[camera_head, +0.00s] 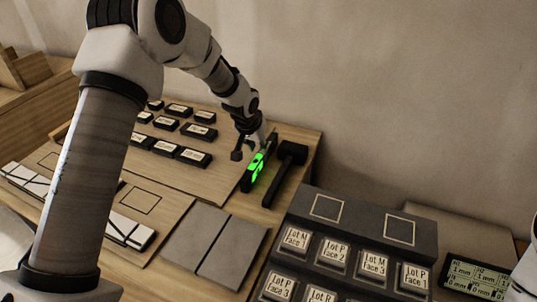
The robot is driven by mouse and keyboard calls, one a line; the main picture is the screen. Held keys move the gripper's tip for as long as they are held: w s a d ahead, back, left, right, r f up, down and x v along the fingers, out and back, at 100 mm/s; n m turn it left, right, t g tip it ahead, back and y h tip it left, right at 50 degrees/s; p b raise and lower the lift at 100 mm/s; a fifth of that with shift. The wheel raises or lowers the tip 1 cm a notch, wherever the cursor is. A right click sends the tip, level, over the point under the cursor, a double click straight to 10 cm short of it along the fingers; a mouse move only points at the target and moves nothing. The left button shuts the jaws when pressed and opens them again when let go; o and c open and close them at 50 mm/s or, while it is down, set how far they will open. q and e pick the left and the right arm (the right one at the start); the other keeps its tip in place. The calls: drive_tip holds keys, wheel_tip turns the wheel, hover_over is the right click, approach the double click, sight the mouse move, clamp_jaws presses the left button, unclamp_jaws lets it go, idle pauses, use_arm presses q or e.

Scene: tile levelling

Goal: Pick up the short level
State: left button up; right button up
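A short black level with bright green on it (257,168) lies on the wooden table near its right edge, beside a black mallet. My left gripper (249,149) is at the level's far end. Its dark finger shows to the left of the level with a gap, and the fingers look spread. The other finger is partly hidden, and I cannot tell whether it touches the level. My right arm shows only as a sliver at the lower right edge, and its gripper is out of view.
The black mallet (288,165) lies close to the right of the level. Several labelled black blocks (181,153) stand to the left. Two grey tiles (215,240) lie in front. A dark rack with lot labels (345,250) and a small display (478,274) are at the right.

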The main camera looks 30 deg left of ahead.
sight(260, 156)
use_arm(q)
drive_tip(key=shift+s+f, duration=0.2)
drive_tip(key=shift+f, duration=0.55)
drive_tip(key=x, duration=0.5)
drive_tip(key=shift+w+d+p, duration=0.1)
drive_tip(key=shift+w+p, duration=0.05)
drive_tip(key=shift+p, duration=0.25)
drive_tip(key=shift+r, duration=0.2)
drive_tip(key=shift+c, duration=1)
clamp_jaws()
